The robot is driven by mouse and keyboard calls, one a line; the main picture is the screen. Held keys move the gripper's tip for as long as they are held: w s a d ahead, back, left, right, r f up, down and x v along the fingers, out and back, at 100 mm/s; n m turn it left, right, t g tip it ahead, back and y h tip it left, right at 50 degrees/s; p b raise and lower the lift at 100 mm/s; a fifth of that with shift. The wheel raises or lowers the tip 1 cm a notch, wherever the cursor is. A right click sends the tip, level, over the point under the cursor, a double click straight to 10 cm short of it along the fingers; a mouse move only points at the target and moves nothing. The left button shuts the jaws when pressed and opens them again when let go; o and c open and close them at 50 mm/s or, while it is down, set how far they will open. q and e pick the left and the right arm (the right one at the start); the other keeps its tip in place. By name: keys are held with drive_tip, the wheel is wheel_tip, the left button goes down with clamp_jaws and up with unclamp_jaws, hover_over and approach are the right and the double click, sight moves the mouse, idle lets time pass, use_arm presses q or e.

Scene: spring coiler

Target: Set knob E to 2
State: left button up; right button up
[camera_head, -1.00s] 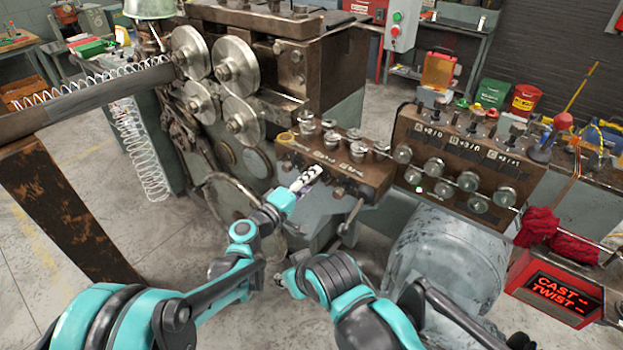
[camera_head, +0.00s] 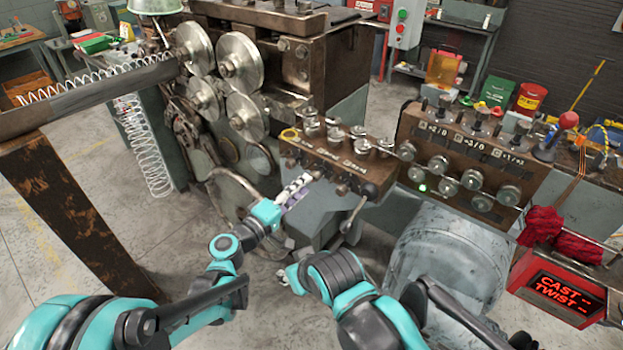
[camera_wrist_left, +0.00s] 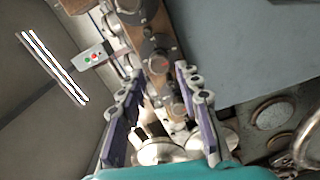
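A brown block (camera_head: 318,161) with several metal knobs (camera_head: 335,137) on top stands in the middle of the head view. Its labels are too small to read, so I cannot tell which knob is E. My left gripper (camera_head: 300,185) is just in front of the block's near left face. In the left wrist view the purple-padded fingers of this gripper (camera_wrist_left: 157,88) are spread, with the block and a round dark knob (camera_wrist_left: 158,62) seen between and beyond them. The fingers appear to hold nothing. My right arm is bent low in front; its gripper (camera_head: 288,277) is small and its fingers are unclear.
A second brown panel (camera_head: 465,150) with several round knobs and small displays stands to the right. Large steel rollers (camera_head: 240,60) are behind the left gripper. A red display box (camera_head: 562,290) reads CAST and TWIST. A lever (camera_head: 347,222) hangs below the block.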

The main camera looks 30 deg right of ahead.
use_arm(q)
drive_tip(key=v, duration=0.5)
drive_tip(key=shift+s+a, duration=0.2)
drive_tip(key=shift+a, duration=0.15)
drive_tip(key=s+a+f+y, duration=0.1)
drive_tip(key=s+a+y, duration=0.4)
drive_tip(key=a, duration=0.8)
drive_tip(key=s+a+f+m+y, duration=0.1)
drive_tip(key=s+a+y, duration=0.4)
drive_tip(key=a, duration=0.9)
drive_tip(key=s+a+f+m+y, duration=0.1)
drive_tip(key=s+a+f+y, duration=0.2)
drive_tip(key=a, duration=1)
drive_tip(key=s+y, duration=0.1)
drive_tip(key=y, duration=0.2)
drive_tip(key=shift+s+a+f+y, duration=0.25)
drive_tip(key=shift+s+a+y, duration=0.05)
drive_tip(key=shift+s+a, duration=0.1)
drive_tip(key=shift+d, duration=0.1)
